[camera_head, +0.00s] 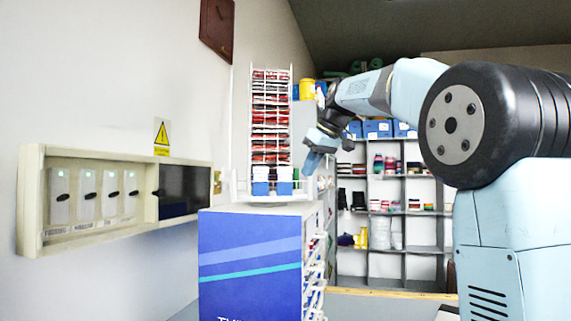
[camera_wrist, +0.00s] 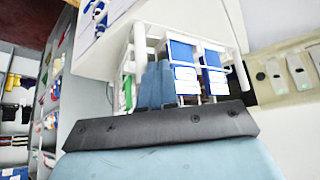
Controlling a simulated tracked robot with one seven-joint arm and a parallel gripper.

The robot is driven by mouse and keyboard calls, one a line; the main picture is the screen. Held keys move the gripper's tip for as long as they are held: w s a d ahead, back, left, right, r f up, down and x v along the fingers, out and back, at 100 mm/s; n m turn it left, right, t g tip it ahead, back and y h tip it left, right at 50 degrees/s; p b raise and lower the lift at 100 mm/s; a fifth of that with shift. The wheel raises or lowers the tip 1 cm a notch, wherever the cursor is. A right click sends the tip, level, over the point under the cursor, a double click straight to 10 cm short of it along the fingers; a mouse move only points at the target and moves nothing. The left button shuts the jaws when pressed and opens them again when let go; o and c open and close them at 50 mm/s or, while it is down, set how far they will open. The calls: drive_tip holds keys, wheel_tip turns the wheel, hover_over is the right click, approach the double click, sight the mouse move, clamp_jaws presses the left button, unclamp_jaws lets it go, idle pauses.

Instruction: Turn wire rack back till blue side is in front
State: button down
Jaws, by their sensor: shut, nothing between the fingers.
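The white wire rack (camera_head: 270,165) stands upright on top of a blue cabinet. The side facing the head camera holds mostly red and dark swatches, with blue-and-white packs at its foot. My gripper (camera_head: 311,163) is at the right of the rack's lower part, pointing down. In the wrist view my gripper's fingertips (camera_wrist: 158,66) are together and empty, beside the white rails of the wire rack (camera_wrist: 139,50) and its blue-and-white packs (camera_wrist: 183,68). I cannot tell whether the fingers touch a rail. The rack's far side is hidden in the head view.
The blue cabinet (camera_head: 248,258) has open shelves on its right side. A wall panel (camera_head: 100,195) with switches is at the left. Grey shelving (camera_head: 392,235) with coloured goods stands behind. A yellow container (camera_head: 307,89) shows right of the rack's top.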

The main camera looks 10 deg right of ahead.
drive_tip(key=shift+w+d, duration=0.1)
drive_tip(key=shift+w+d, duration=0.65)
drive_tip(key=shift+d, duration=0.05)
drive_tip(key=shift+w+d, duration=0.1)
drive_tip(key=shift+w+d, duration=0.6)
drive_tip(key=shift+w, duration=0.3)
drive_tip(key=shift+w+d, duration=0.55)
drive_tip(key=shift+w, duration=0.4)
drive_tip(key=shift+w+d, duration=0.25)
drive_tip(key=shift+w, duration=0.2)
drive_tip(key=shift+w+d, duration=0.2)
drive_tip(key=shift+w, duration=0.4)
